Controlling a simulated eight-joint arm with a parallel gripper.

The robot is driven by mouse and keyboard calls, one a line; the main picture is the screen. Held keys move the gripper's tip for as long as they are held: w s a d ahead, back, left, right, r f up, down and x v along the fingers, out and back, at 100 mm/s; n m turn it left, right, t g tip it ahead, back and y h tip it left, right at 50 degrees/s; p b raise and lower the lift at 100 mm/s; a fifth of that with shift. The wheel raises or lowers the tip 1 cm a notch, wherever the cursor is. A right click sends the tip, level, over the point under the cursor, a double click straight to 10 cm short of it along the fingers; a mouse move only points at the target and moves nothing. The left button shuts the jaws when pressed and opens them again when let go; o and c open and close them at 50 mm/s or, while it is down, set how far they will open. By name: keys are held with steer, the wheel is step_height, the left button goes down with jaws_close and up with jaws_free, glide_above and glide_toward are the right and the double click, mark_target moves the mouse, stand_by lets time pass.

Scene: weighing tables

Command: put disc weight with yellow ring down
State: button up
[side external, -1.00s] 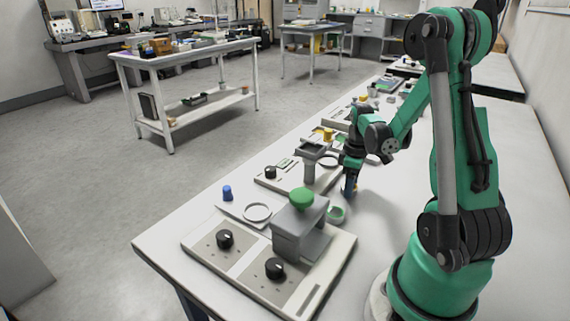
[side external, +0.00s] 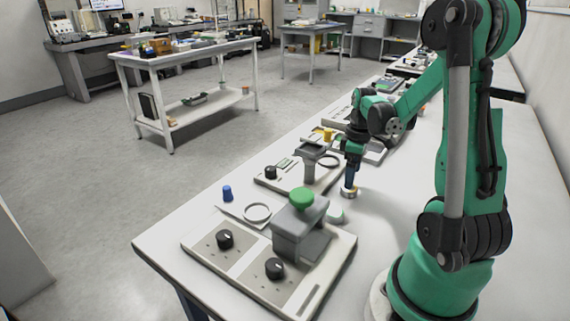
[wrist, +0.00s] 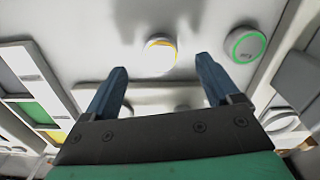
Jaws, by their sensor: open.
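The disc weight with the yellow ring (wrist: 161,57) is a small pale disc lying flat on the white table. In the side view, the disc (side external: 348,193) sits just below my fingertips. My gripper (side external: 351,184) points down with blue fingers. In the wrist view, my gripper (wrist: 162,68) is open, with the disc showing in the gap just beyond the tips. Nothing is held.
A second disc with a green ring (wrist: 245,43) lies close by on the right in the wrist view. A grey press with a green knob (side external: 302,198), a ring (side external: 257,212) and a blue peg (side external: 227,193) stand nearby. The table toward my base is clear.

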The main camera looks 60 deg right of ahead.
steer(key=shift+r, duration=0.9)
steer(key=shift+c, duration=1.1)
